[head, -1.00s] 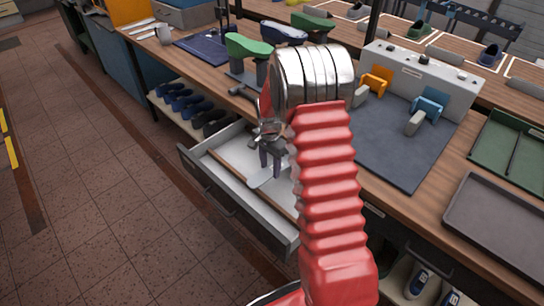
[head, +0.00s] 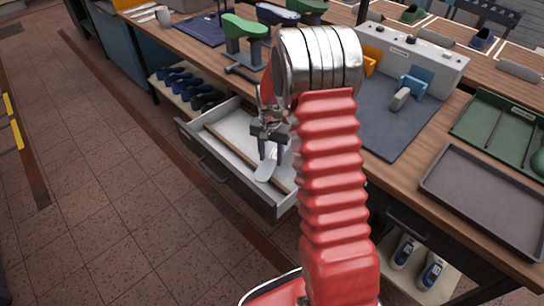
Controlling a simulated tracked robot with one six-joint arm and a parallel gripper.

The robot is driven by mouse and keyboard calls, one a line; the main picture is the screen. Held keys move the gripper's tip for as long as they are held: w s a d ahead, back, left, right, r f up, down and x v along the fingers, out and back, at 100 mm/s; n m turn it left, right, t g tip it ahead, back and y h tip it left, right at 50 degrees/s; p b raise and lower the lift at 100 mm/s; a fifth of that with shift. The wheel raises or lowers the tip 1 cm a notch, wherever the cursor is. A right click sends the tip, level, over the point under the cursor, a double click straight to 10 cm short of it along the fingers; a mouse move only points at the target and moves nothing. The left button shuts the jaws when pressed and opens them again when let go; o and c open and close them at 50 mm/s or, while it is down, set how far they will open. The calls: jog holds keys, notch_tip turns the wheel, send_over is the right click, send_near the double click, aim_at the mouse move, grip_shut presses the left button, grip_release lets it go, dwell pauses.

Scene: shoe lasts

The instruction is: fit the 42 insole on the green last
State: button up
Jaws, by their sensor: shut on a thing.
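My gripper (head: 270,153) is over the open drawer (head: 228,190), its fingers pointing down. It is shut on a pale insole (head: 265,172), whose rounded end shows below the fingers. I cannot read a size on the insole. The green last (head: 243,27) sits sole up on a grey stand on the bench, behind and to the left of my gripper. My own red arm hides part of the drawer's right side.
A dark blue last (head: 278,14) and another green last (head: 312,6) stand farther back. A hammer (head: 241,73) lies near the bench edge above the drawer. A grey machine (head: 415,55), a dark mat (head: 388,132) and a grey tray (head: 485,190) occupy the right.

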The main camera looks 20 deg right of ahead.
jog(key=shift+s+a+r+n, duration=0.2)
jog(key=shift+r+n, duration=0.25)
jog(key=shift+n, duration=0.15)
jog(key=a+r+n, duration=0.6)
jog(key=r+n, duration=0.2)
jog(key=r, duration=0.2)
jog(key=shift+s+a+r, duration=0.25)
jog(key=shift+a+r, duration=0.05)
jog(key=shift+r, duration=0.05)
